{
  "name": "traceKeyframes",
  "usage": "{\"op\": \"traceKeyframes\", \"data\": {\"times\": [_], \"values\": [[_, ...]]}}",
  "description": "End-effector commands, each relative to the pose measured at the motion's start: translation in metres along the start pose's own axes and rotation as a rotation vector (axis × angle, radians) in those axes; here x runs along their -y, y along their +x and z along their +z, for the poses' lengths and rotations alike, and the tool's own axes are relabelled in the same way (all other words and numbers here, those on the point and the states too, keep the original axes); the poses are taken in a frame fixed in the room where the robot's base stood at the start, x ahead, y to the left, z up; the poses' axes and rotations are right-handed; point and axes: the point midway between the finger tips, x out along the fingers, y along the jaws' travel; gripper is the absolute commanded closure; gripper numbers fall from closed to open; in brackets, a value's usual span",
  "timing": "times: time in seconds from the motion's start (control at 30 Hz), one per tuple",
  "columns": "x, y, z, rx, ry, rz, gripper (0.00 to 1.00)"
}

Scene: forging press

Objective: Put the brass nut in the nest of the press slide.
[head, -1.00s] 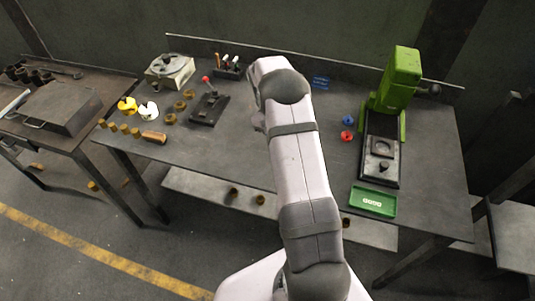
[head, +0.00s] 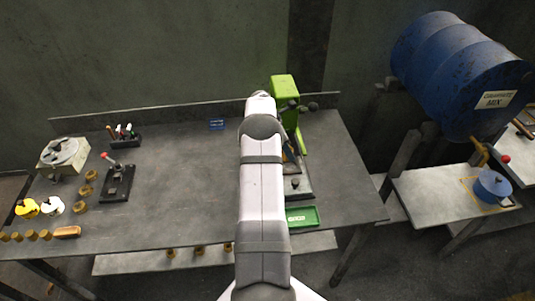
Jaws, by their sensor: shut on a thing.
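The green press (head: 284,90) stands at the back of the bench, just right of my arm. The front of its dark slide (head: 300,188) shows beside my arm; the nest is hidden. My gripper is hidden behind my own arm, so its jaws and anything in them cannot be seen. Several brass nuts (head: 85,190) lie on the left of the bench, beside the black lever fixture. No nut shows at the press slide.
A green tray (head: 302,217) lies in front of the press. A black lever fixture (head: 117,182) with a red knob stands at the left. The bench (head: 185,180) is clear between it and my arm.

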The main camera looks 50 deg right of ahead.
Motion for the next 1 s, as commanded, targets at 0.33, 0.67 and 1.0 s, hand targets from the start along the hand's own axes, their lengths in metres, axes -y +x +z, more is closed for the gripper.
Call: {"op": "traceKeyframes", "data": {"times": [0.33,0.67,1.0], "values": [[0.000,0.003,0.015,0.001,-0.021,0.011,1.00],[0.000,0.017,0.009,0.001,-0.020,0.012,1.00],[0.000,0.037,0.000,0.001,-0.020,0.011,1.00]]}}
